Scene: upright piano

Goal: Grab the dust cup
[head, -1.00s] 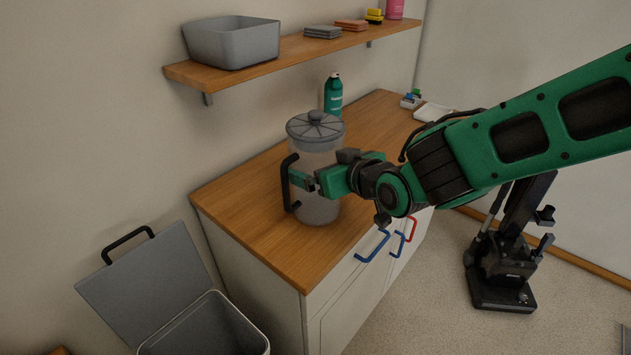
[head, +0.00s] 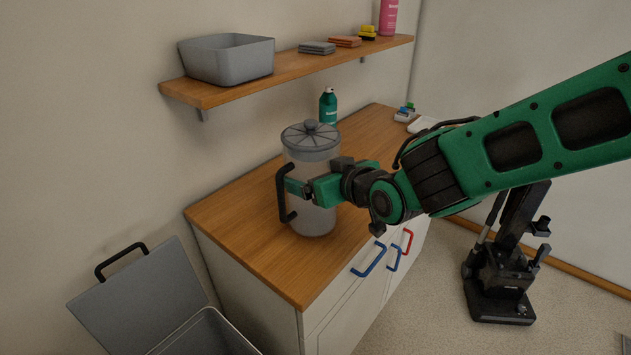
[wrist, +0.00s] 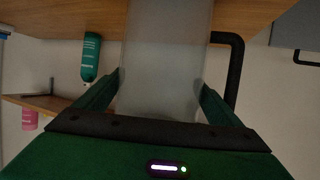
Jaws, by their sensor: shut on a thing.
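The dust cup (head: 312,220) is a translucent grey cylinder with a ribbed grey lid and a black side handle (head: 284,195). It stands upright at the wooden counter. I cannot tell whether its base touches the top. My gripper (head: 300,188) is shut around the cup's body, and one finger shows between the body and the handle. In the wrist view, which is upside down, the cup (wrist: 165,45) sits between the two green fingers of my gripper (wrist: 161,85). The handle (wrist: 235,75) is beside the right finger. The cup's base is out of that frame.
The counter (head: 255,255) has a green bottle (head: 328,107) behind the cup and small items at its far end. A shelf (head: 290,65) with a grey bin (head: 228,58) is above. An open-lidded bin (head: 140,300) stands left. A black upright device (head: 500,280) stands right.

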